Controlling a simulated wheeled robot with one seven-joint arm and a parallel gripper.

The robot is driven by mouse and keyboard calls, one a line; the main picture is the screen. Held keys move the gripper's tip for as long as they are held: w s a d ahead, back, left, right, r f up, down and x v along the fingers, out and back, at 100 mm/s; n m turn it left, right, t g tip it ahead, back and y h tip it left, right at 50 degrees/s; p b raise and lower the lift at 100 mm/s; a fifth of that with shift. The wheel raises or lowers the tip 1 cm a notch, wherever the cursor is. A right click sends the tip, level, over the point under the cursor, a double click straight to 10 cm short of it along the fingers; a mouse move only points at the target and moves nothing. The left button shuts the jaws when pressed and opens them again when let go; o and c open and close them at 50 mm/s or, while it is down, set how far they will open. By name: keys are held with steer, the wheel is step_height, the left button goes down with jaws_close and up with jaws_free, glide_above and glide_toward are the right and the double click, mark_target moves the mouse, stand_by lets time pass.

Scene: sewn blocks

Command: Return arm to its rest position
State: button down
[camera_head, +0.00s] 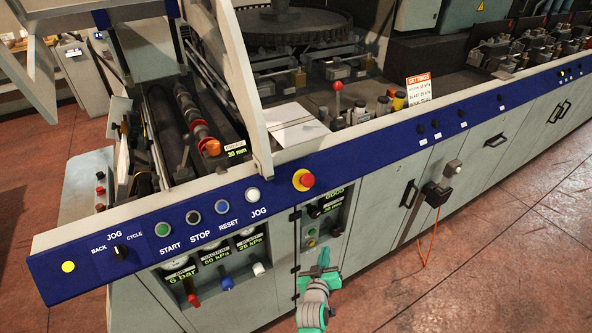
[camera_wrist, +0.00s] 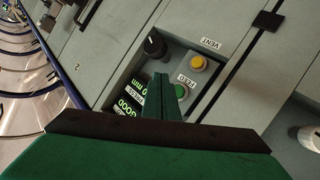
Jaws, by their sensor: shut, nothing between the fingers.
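My gripper (camera_head: 323,262) is green and stands in front of the machine's lower cabinet in the head view, below the small recessed panel. My arm comes in from the bottom edge of that view. In the wrist view the fingers (camera_wrist: 160,95) are closed together with nothing between them. They point toward the recessed panel with a black knob (camera_wrist: 154,44), a yellow button (camera_wrist: 199,63) marked VENT and a green button (camera_wrist: 181,91) marked FEED. The fingers partly overlap the panel in the picture; I cannot tell the exact gap.
The long machine has a blue control strip (camera_head: 365,142) with a red emergency button (camera_head: 303,180). Regulators with red, blue and white knobs sit at lower left. A black box (camera_head: 436,192) with an orange cable juts from the cabinet. The floor (camera_head: 500,260) at right is clear.

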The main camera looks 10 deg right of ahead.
steer(key=s+a+f+y, duration=0.1)
steer(key=s+a, duration=0.3)
steer(key=s, duration=0.3)
steer(key=s+a+t+y, duration=0.1)
steer(key=s+a, duration=0.3)
steer(key=s, duration=0.4)
steer(key=s+a+f+y, duration=0.1)
steer(key=s+a, duration=0.3)
steer(key=s, duration=0.3)
steer(key=s+a+r+y, duration=0.1)
steer(key=s+a+r, duration=0.2)
steer(key=s+r, duration=0.4)
steer(key=s+a+r+m+t+y, duration=0.1)
steer(key=s+a+r, duration=0.3)
steer(key=s+r, duration=0.4)
steer(key=s, duration=0.5)
steer(key=shift+s+a+r+y, duration=0.15)
steer(key=shift+s+r+y, duration=0.05)
steer(key=shift+s+y, duration=0.2)
